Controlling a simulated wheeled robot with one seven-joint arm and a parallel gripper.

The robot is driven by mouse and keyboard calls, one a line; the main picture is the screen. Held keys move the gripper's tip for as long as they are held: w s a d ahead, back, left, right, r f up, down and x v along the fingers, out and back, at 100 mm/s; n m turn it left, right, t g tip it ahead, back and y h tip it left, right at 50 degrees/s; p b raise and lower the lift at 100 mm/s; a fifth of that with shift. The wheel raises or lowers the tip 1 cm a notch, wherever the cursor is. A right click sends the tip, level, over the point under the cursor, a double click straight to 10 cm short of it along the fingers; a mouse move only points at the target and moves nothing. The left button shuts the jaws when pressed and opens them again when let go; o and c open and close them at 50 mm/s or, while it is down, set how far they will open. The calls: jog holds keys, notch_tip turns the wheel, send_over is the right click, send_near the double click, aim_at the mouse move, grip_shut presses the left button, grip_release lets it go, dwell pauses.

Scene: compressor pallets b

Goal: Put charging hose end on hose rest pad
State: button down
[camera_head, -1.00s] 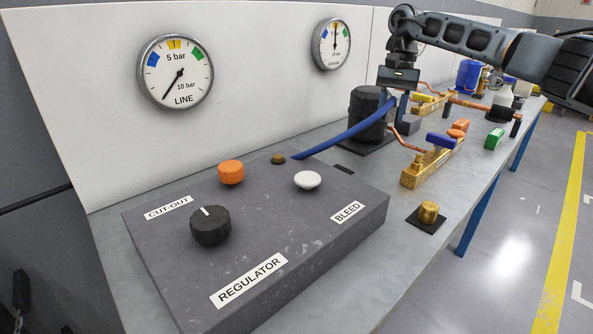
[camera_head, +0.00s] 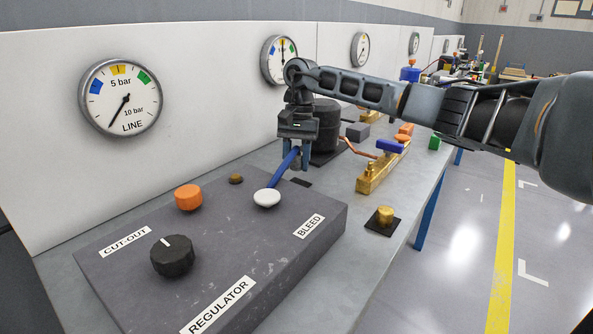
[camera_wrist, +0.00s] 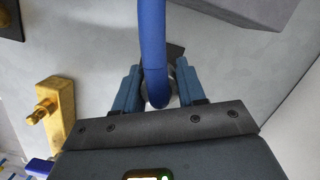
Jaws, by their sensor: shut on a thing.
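My gripper (camera_head: 298,165) points down above the bench, shut on the blue charging hose (camera_head: 287,163) near its end. In the wrist view, the blue hose (camera_wrist: 152,40) runs between the two fingers of my gripper (camera_wrist: 158,90); a grey round piece shows partly behind it, and the tip is mostly hidden. A flat dark pad (camera_head: 302,183), probably the hose rest pad, lies on the bench just below the gripper, behind the grey control box. Its dark corner (camera_wrist: 176,51) shows beside the hose in the wrist view. I cannot tell whether the hose end touches it.
The control box (camera_head: 200,240) carries several knobs and buttons. A black cylinder (camera_head: 325,125) stands behind the gripper. A brass manifold (camera_head: 372,178) with a blue handle and a brass fitting (camera_head: 384,216) on a dark square stand to the right. Bare bench lies between.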

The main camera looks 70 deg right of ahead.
notch_tip(320, 180, down, 4)
jog(key=shift+r, duration=0.25)
jog(key=shift+f+b, duration=0.3)
jog(key=shift+f, duration=0.1)
jog(key=shift+f, duration=0.2)
